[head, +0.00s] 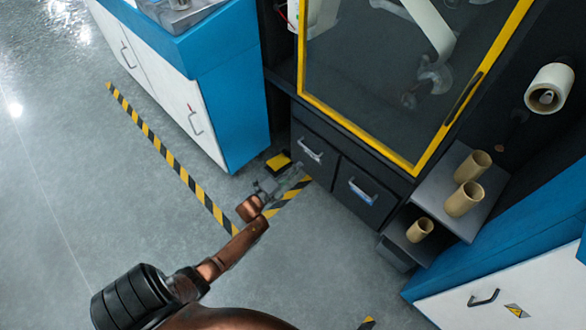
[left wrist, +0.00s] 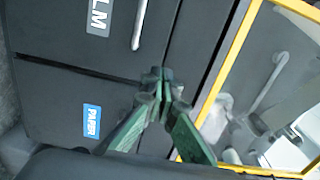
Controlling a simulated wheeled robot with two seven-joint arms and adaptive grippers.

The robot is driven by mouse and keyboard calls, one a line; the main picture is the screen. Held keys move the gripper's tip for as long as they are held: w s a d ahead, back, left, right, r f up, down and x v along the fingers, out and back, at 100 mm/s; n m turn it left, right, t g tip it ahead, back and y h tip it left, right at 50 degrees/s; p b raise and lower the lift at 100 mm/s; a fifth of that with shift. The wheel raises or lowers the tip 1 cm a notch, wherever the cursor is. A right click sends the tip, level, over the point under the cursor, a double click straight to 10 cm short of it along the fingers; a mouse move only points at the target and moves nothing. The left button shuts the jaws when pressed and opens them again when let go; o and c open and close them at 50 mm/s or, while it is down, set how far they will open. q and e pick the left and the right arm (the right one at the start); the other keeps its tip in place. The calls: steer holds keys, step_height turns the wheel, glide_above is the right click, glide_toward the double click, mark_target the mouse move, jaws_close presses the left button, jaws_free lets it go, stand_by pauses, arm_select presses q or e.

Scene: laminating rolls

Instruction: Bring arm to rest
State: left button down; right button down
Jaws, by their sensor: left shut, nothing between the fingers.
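My left arm comes up from the bottom of the head view. Its gripper (head: 292,178) hangs in front of the dark drawers, over the striped floor tape. In the left wrist view the gripper fingers (left wrist: 162,78) meet at their tips and hold nothing. Behind them are the dark drawer fronts with "FILM" and "PAPER" labels. I cannot tell from these views whether the fingers touch a drawer. My right gripper does not show.
A machine with a yellow-framed window (head: 400,80) stands above two closed drawers (head: 362,192). Cardboard cores (head: 464,198) stand on grey shelves at right. A white roll (head: 549,88) hangs above them. A blue and white cabinet (head: 225,100) stands at left. Grey floor at left is clear.

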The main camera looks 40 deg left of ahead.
arm_select(q)
steer(key=shift+s, duration=0.3)
steer(key=shift+f, duration=0.1)
